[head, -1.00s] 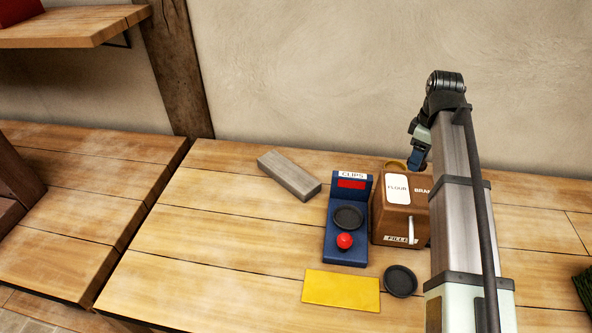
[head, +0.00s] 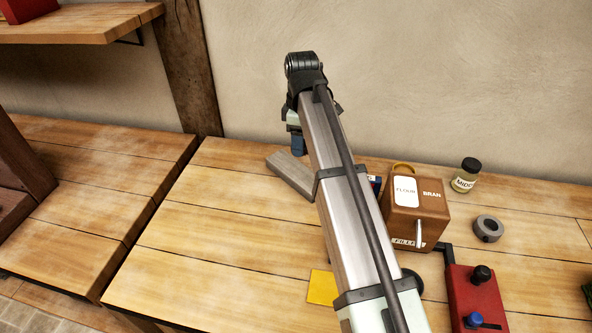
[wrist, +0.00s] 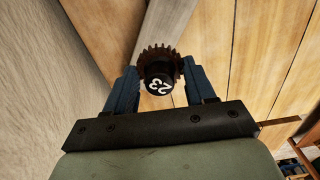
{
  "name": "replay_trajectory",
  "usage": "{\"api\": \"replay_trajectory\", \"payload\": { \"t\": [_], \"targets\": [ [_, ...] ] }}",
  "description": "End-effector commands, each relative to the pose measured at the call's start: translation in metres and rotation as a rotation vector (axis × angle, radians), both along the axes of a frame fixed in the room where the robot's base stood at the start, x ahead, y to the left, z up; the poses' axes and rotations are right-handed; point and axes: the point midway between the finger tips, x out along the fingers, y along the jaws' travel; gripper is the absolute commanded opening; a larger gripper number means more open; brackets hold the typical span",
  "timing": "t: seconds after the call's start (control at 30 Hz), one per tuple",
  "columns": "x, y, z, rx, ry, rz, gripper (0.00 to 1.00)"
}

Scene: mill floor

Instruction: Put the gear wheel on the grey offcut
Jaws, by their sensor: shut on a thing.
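The gear wheel (wrist: 147,56), dark brown and toothed with a black hub marked 23, sits between the two blue fingers of my gripper (wrist: 158,78) in the wrist view. The gripper is shut on it. The grey offcut (head: 284,176) is a long block lying on the bench near the wall in the head view, partly covered by my arm. It also shows beyond the gear in the wrist view (wrist: 168,22). In the head view my gripper (head: 298,150) is above the far end of the offcut; the gear cannot be made out there.
A brown flour and bran box (head: 414,222) stands right of my arm, with a jar (head: 466,177), grey collar (head: 488,229) and red device (head: 476,295) further right. A yellow sheet (head: 321,288) lies in front. The bench left of the offcut is clear.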

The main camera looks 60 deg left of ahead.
Motion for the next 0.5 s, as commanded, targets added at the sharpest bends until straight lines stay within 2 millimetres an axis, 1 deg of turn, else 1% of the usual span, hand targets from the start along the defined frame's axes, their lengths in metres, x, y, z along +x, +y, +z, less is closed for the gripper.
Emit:
{"api": "replay_trajectory", "payload": {
  "t": [0.03, 0.07, 0.1, 0.17, 0.27, 0.37, 0.5],
  "targets": [
    [-0.007, 0.01, 0.003, 0.0, 0.0, 0.015, 0.24],
    [-0.007, 0.016, 0.005, -0.001, 0.0, 0.021, 0.24],
    [-0.003, 0.021, 0.007, -0.002, 0.001, 0.023, 0.24],
    [0.0, 0.025, 0.008, -0.005, 0.002, 0.028, 0.24],
    [0.0, 0.026, 0.008, -0.009, 0.004, 0.044, 0.24],
    [0.0, 0.024, 0.002, -0.013, 0.005, 0.059, 0.24],
    [-0.001, 0.023, -0.017, -0.013, 0.005, 0.061, 0.24]
  ]
}}
